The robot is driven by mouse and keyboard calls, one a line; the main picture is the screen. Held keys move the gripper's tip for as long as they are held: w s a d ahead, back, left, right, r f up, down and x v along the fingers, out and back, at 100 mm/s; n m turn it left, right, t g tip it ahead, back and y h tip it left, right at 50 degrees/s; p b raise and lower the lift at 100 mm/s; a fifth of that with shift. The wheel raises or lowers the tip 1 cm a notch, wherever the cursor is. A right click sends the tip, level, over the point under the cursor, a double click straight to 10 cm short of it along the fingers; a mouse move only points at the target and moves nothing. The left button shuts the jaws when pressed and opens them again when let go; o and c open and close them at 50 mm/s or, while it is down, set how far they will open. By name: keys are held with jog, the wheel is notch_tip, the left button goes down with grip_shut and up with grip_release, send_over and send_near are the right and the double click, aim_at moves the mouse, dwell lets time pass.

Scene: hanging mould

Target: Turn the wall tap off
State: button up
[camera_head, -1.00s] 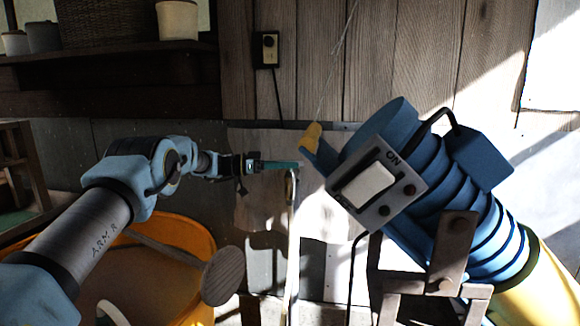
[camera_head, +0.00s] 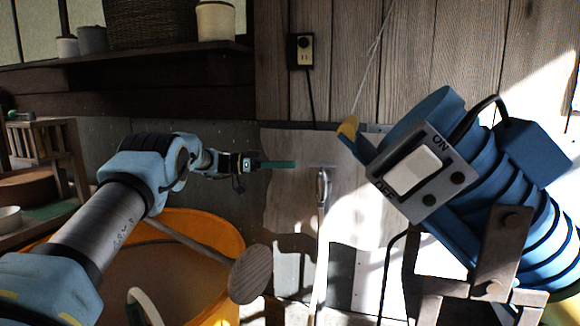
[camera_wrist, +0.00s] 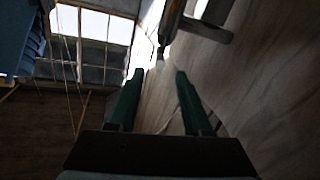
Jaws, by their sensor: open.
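What looks like the wall tap (camera_head: 322,186) is a small metal fitting on the pale wall panel, at the top of a light upright pipe or hose. Its handle position is too small to tell. My gripper (camera_head: 279,165), with teal fingers, is left of the tap and slightly higher in the picture, apart from it. In the wrist view my gripper (camera_wrist: 157,76) is open, with nothing between its fingers. A metal piece with a bar (camera_wrist: 200,27), perhaps the tap, shows beyond the fingertips at the upper right, partly cut off by the frame.
A big blue machine with an ON/OFF switch box (camera_head: 417,174) stands right of the tap. An orange tub (camera_head: 225,232) with a round wooden paddle (camera_head: 249,273) is below my arm. A shelf (camera_head: 130,62) with pots is at upper left, and an outlet (camera_head: 301,51) is above.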

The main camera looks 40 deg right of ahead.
aim_at(320, 164)
notch_tip(320, 164, up, 5)
jog(key=s+m+t+y+p, duration=0.1)
jog(key=m+t+y+p, duration=0.2)
jog(key=m+t+p, duration=0.15)
jog(key=shift+n+g, duration=0.35)
jog(key=p+x, duration=0.1)
jog(key=x, duration=0.4)
jog(key=p+x, duration=0.2)
jog(key=x, duration=0.3)
jog(key=shift+s+d+f+p, duration=0.1)
jog(key=shift+d+f+p, duration=0.1)
jog(key=shift+f+p, duration=0.15)
jog(key=shift+c, duration=0.2)
grip_shut()
